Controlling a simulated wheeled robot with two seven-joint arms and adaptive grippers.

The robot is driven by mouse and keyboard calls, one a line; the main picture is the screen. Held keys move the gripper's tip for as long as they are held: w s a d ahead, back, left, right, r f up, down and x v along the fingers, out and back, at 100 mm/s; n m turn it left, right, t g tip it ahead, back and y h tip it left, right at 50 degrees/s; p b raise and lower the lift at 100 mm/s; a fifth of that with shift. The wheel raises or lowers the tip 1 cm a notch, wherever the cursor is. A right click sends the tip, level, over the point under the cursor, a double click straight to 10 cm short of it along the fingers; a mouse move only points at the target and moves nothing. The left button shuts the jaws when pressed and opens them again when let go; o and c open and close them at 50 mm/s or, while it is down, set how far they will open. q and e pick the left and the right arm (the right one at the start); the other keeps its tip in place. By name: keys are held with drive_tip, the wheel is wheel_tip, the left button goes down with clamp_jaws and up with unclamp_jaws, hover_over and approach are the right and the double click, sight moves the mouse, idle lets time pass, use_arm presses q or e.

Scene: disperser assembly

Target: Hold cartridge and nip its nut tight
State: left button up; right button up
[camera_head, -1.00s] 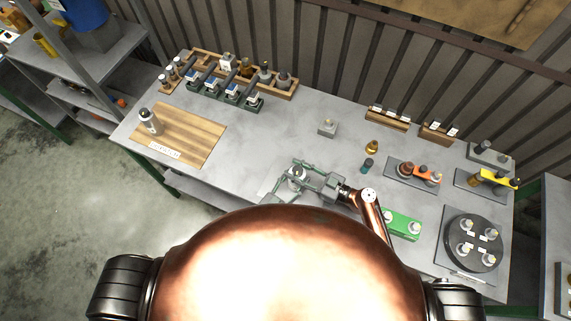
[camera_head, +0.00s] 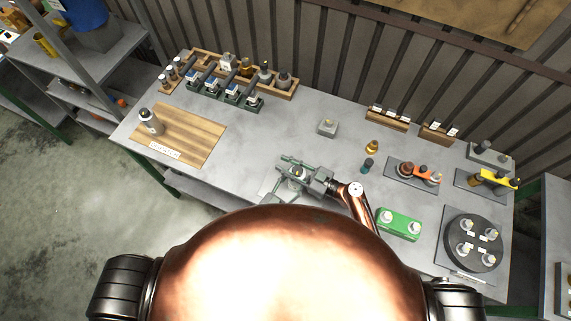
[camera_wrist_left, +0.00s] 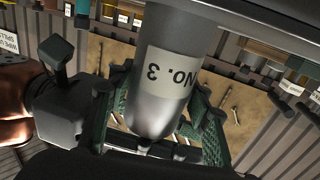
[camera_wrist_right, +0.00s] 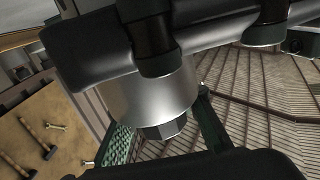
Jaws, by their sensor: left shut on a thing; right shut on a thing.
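The cartridge (camera_wrist_left: 168,75) is a grey metal cylinder with a rounded end and a pale band reading "NO. 3". In the left wrist view my left gripper (camera_wrist_left: 163,112) is shut around its body, with green-padded fingers on both sides. In the head view my right gripper (camera_head: 299,172) is at the work point over the near middle of the bench. In the right wrist view a silver collar with a hex nut (camera_wrist_right: 166,129) lies between its fingers, partly covered by a dark bar. The exact finger contact on the nut is hidden. My left arm is mostly hidden in the head view.
A green block (camera_head: 400,225) with pale fittings stands right of my right arm. A round dark turntable (camera_head: 458,262) is at the far right. A wooden board (camera_head: 195,135) with a bottle (camera_head: 151,122) is at the left. A small grey block (camera_head: 327,127) stands behind the grippers.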

sight(296, 167)
clamp_jaws()
drive_tip(key=shift+d+m+t, duration=0.1)
drive_tip(key=shift+m+t, duration=0.2)
drive_tip(key=shift+w+d+f+m+t+h, duration=0.1)
drive_tip(key=shift+w+d+m+t+h, duration=0.3)
drive_tip(key=shift+m+t+h, duration=0.85)
drive_tip(key=shift+w+d+m+t+h, duration=0.35)
drive_tip(key=shift+m+t+h, duration=0.65)
drive_tip(key=shift+t+h, duration=0.35)
drive_tip(key=shift+w+d+f+m+t+h, duration=0.1)
drive_tip(key=shift+w+d+m+t+h, duration=0.25)
drive_tip(key=shift+m+t+h, duration=0.95)
drive_tip(key=o, duration=0.6)
unclamp_jaws()
drive_tip(key=shift+w+r, duration=0.1)
drive_tip(key=shift+r, duration=0.05)
drive_tip(key=shift+a, duration=0.1)
drive_tip(key=v, duration=1.2)
